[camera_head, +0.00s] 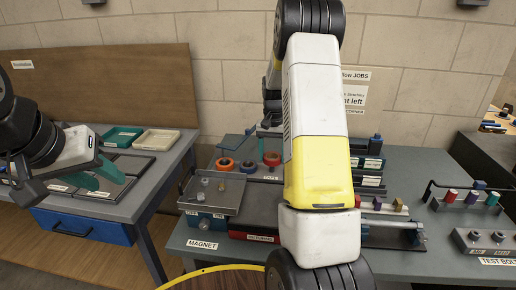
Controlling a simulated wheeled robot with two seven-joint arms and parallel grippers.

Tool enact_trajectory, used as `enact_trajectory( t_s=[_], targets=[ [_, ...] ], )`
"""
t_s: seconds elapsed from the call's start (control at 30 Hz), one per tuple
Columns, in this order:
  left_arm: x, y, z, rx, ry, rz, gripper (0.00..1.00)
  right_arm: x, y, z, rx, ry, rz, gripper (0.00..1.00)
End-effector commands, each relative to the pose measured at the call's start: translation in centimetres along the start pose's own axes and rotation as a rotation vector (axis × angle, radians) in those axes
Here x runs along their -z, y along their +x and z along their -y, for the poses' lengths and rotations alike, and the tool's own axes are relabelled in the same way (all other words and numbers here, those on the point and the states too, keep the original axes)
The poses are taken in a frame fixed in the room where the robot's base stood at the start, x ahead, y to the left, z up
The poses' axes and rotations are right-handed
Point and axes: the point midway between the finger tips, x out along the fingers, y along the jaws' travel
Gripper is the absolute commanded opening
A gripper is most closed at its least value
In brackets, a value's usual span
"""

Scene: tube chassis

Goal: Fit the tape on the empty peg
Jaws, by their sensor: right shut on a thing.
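My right gripper (269,132) points down just above the right roll, partly hidden behind my own white and yellow arm. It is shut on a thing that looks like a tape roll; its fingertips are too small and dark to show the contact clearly. The empty peg cannot be made out. My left gripper (95,176) with teal parts hangs over the left bench, away from the tapes; its opening is unclear.
A grey tray (212,194) with small cups stands at the bench's front left, above a "MAGNET" label (202,245). Racks with coloured pieces (472,197) stand at right. Green (122,136) and cream (157,140) trays lie on the left bench. My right arm blocks the middle.

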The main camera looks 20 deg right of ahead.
Motion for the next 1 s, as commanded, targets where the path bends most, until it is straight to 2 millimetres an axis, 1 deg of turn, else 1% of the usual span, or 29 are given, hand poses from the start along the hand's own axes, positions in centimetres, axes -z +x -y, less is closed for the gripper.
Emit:
enact_trajectory(
  t_s=[1.0],
  targets=[
    [0.0, 0.0, 0.0, 0.000, 0.000, 0.000, 0.36, 0.0, 3.1, 0.0, 0.000, 0.000, 0.000, 0.19]
  ],
)
